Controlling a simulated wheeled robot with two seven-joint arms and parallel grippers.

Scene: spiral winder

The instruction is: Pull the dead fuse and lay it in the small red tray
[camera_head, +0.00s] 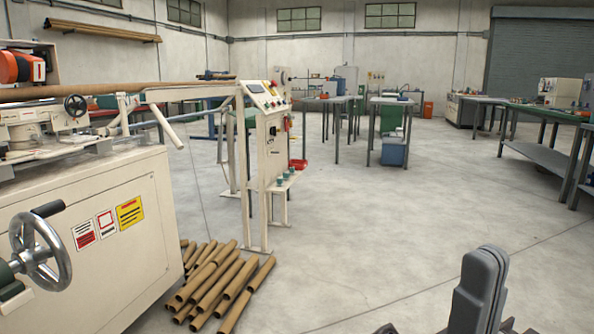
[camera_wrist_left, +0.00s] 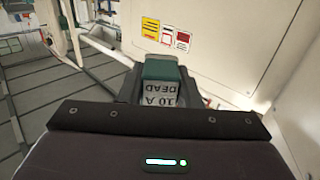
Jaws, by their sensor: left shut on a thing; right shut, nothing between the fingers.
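The dead fuse (camera_wrist_left: 160,93), a white block marked "10 A DEAD" with a green end, is in the left wrist view. My left gripper (camera_wrist_left: 158,80) is shut on it, with dark fingers on both sides; this gripper is not in the head view. A small red tray (camera_head: 298,164) shows far off in the head view, beside the cream control stand (camera_head: 266,150). My right gripper (camera_head: 486,268) is shut and empty at the lower right of the head view, over open floor and far from the tray.
Small green-topped pieces (camera_head: 286,178) sit low on the stand. The cream winder (camera_head: 110,235) with a handwheel (camera_head: 40,250) fills the left. Cardboard tubes (camera_head: 222,285) lie on the floor beside it. Workbenches (camera_head: 390,105) stand farther back. The middle floor is clear.

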